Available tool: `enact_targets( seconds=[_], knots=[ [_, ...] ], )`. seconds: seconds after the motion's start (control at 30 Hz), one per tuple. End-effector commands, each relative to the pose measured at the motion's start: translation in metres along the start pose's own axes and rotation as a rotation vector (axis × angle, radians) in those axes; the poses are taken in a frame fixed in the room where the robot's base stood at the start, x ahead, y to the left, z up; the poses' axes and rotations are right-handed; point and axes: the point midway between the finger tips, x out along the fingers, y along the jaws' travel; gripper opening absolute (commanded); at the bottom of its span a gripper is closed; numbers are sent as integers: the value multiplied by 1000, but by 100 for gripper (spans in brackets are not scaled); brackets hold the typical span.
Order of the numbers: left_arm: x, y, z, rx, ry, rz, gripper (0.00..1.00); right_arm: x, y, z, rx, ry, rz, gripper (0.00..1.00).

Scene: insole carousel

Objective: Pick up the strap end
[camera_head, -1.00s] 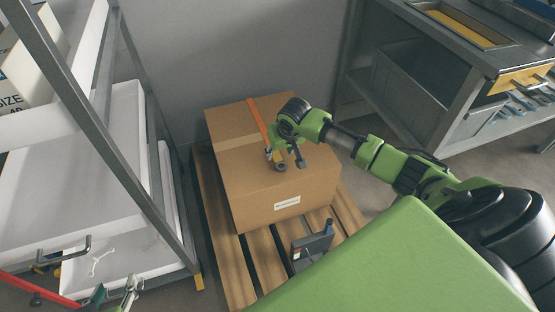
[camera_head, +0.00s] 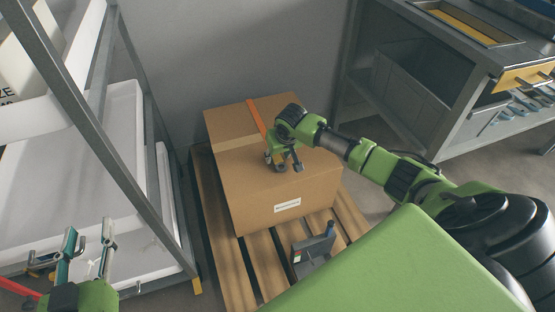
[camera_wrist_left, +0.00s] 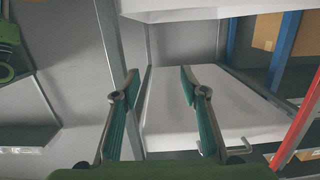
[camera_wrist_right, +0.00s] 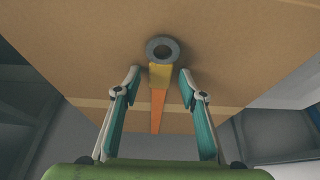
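The orange strap (camera_head: 256,115) lies over the top of the cardboard box (camera_head: 270,205). In the right wrist view the strap (camera_wrist_right: 157,112) runs toward a yellow strap end (camera_wrist_right: 160,76) with a grey ring (camera_wrist_right: 163,50). My right gripper (camera_head: 288,168) is just above the box top. In the right wrist view its fingers (camera_wrist_right: 159,80) are open on either side of the strap end, apart from it. In the head view the gripper hides the strap end. My left gripper (camera_head: 90,232) is open and empty at the lower left, facing the shelf rack in its wrist view (camera_wrist_left: 152,76).
The box stands on a wooden pallet (camera_head: 240,270). A dark grey device (camera_head: 313,250) stands at the pallet's front. A shelf rack with white trays (camera_head: 120,190) is on the left. A metal workbench (camera_head: 450,100) is at the right.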

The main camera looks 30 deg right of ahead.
Motion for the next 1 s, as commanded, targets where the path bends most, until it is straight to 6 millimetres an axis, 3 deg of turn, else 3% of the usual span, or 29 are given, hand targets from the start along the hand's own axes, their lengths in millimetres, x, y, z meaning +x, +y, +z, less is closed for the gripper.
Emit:
enact_targets(
  seconds=[0.03,0.1,0.13,0.6,0.87,1.0],
  knots=[
    [0,0,0,0,0,0,40,0,0,0,0,0,0,21],
    [0,0,0,0,-1,0,40,0,0,0,0,0,0,3],
    [0,0,0,0,-1,0,40,0,0,0,0,0,0,1],
    [0,0,3,0,-22,-1,40,-4,0,-2,0,1,-1,1],
    [-11,-6,43,1,-209,-13,40,-24,0,-10,0,1,-1,1],
    [-29,-11,78,1,-385,-23,40,-41,-5,-11,-2,0,-2,1]
  ],
)
